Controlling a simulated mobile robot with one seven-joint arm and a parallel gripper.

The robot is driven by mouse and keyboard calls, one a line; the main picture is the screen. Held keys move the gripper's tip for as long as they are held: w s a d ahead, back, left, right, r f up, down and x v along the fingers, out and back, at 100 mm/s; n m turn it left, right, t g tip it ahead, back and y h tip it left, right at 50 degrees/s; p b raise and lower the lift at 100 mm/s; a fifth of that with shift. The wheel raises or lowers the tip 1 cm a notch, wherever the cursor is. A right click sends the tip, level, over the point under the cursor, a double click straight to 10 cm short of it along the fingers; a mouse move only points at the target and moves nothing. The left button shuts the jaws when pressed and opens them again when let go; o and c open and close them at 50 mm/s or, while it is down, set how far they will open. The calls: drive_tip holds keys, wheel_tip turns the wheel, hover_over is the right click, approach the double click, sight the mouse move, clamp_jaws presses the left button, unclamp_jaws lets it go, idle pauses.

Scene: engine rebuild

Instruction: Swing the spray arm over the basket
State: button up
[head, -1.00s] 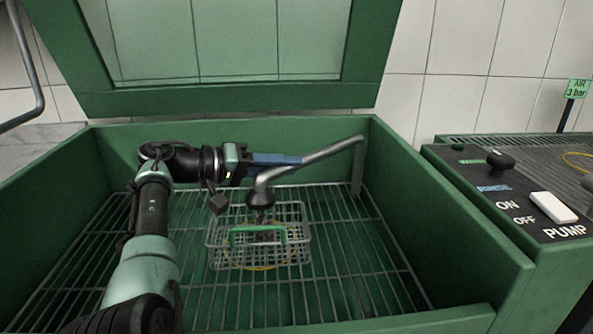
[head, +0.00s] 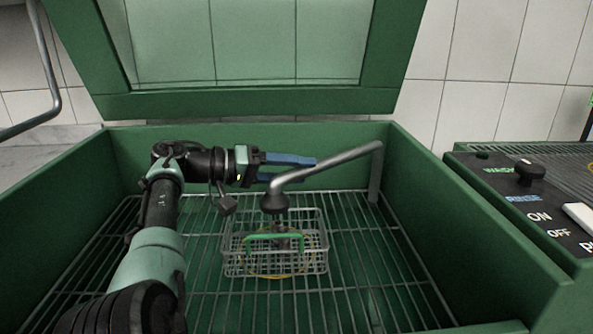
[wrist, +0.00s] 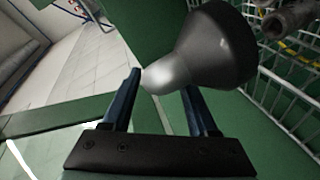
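The spray arm (head: 330,163) is a grey pipe running from a post at the tank's back right to a dark cone-shaped nozzle (head: 274,203). The nozzle hangs over the wire basket (head: 232,262), which has a green handle (head: 275,237) and a dark part inside. My gripper (head: 297,170) is at the pipe's bend, its two blue fingers apart. In the wrist view, the nozzle (wrist: 222,48) lies just beyond the parted fingers (wrist: 160,92), and the basket (wrist: 285,95) shows at the right. Contact between fingers and pipe is unclear.
The basket stands on a rack (head: 350,270) inside a green tank with high walls (head: 470,240). The raised lid (head: 250,103) is behind. A control panel (head: 500,200) with a knob and a pump switch is at the right.

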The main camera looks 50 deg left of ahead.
drive_tip(key=p+v, duration=0.3)
drive_tip(key=v, duration=1)
drive_tip(key=shift+d, duration=0.1)
idle(0.7)
